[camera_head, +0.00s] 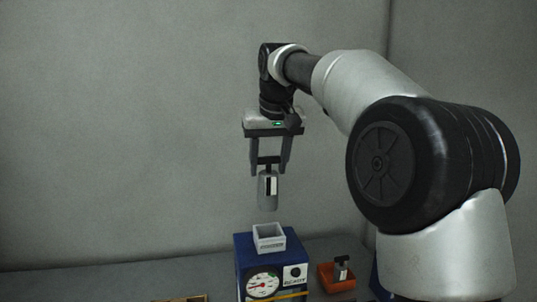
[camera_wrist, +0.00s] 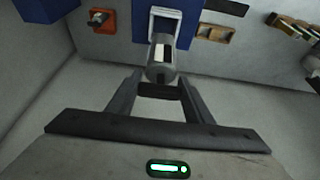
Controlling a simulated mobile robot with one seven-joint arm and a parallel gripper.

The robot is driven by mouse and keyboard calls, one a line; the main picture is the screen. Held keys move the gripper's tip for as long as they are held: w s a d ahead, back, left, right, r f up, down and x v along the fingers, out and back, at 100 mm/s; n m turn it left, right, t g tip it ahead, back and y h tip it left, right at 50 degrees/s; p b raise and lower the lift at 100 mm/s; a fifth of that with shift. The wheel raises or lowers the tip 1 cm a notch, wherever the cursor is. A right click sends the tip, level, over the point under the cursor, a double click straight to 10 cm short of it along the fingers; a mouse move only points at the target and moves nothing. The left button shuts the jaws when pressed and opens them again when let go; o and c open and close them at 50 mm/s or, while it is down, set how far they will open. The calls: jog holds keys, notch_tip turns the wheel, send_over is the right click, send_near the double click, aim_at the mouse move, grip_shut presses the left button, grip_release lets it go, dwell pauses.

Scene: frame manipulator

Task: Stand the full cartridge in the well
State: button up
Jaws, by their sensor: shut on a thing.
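My gripper (camera_head: 268,166) is shut on the dark handle of a grey cartridge (camera_head: 268,192), which hangs upright with a black-and-white strip on its side. The held cartridge also shows in the wrist view (camera_wrist: 161,68) between the fingers. Below it stands a blue machine (camera_head: 246,250) with a light grey, open-topped square well (camera_head: 269,240) on top. The cartridge is above the well in the head view, with a clear gap between them. In the wrist view the cartridge partly covers the well (camera_wrist: 164,14). Whether the cartridge is full I cannot tell for sure.
The machine has a round dial (camera_head: 263,284) on its front. An orange tray (camera_head: 334,286) with a small dark-handled grey item stands to its right. The wrist view shows wooden holders (camera_wrist: 216,34) and cylinders (camera_wrist: 312,62) at the right. The air around the gripper is clear.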

aim_at(269, 204)
jog(key=shift+w+f+b, duration=0.1)
jog(key=shift+f+b, duration=2.6)
jog(key=shift+f, duration=2.8)
jog(key=o, duration=1.7)
jog(key=shift+f, duration=0.1)
